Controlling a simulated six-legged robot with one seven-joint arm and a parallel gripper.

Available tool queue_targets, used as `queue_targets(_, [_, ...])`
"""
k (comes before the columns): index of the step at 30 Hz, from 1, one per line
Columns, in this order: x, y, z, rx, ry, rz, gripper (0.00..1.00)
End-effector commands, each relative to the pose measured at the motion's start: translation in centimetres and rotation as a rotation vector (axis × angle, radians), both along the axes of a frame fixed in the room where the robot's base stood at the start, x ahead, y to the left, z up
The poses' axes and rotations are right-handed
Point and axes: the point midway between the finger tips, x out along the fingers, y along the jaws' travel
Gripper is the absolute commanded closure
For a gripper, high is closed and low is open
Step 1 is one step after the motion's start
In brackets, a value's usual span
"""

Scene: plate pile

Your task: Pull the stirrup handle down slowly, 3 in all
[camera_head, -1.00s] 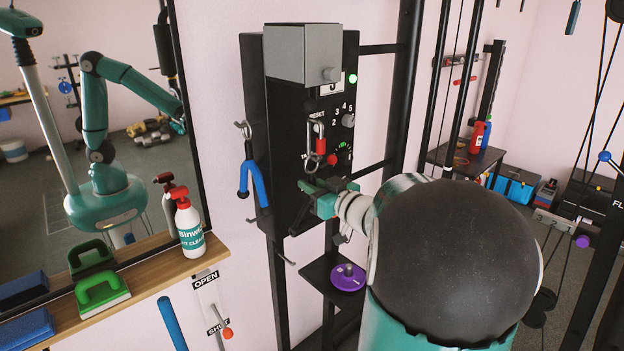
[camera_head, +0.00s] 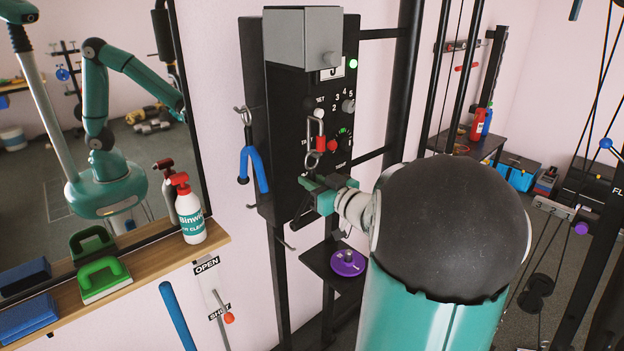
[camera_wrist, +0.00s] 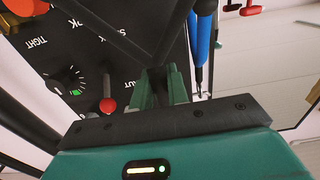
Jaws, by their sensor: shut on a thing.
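The black stirrup handle (camera_head: 303,205) hangs from a silver-and-red carabiner (camera_head: 316,135) in front of the black wall machine. My gripper (camera_head: 318,194) is at the handle's lower part, shut on it. In the wrist view the handle's dark side bars (camera_wrist: 105,28) slant in towards my green fingers (camera_wrist: 165,88), which close around the grip between them. The grip itself is mostly hidden by the fingers.
The machine's panel has a numbered dial (camera_head: 348,105), a tightness gauge and a red ball lever (camera_head: 331,145). A blue-handled tool (camera_head: 253,165) hangs on its left side. Below is a shelf with a purple disc (camera_head: 347,263). A shelf with a spray bottle (camera_head: 188,210) is at left.

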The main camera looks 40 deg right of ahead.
Motion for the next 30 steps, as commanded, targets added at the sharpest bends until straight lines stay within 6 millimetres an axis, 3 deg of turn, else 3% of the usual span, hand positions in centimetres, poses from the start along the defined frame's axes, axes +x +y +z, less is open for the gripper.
queue_targets(6, [-0.1,0.0,-2.1,0.006,0.008,0.0,1.0])
queue_targets(16, [-0.1,0.0,-2.3,0.005,0.007,-0.001,1.0])
queue_targets(24, [0.0,0.1,-4.4,0.007,0.009,0.0,1.0])
queue_targets(30, [-0.1,0.1,-4.5,0.005,0.007,0.0,1.0])
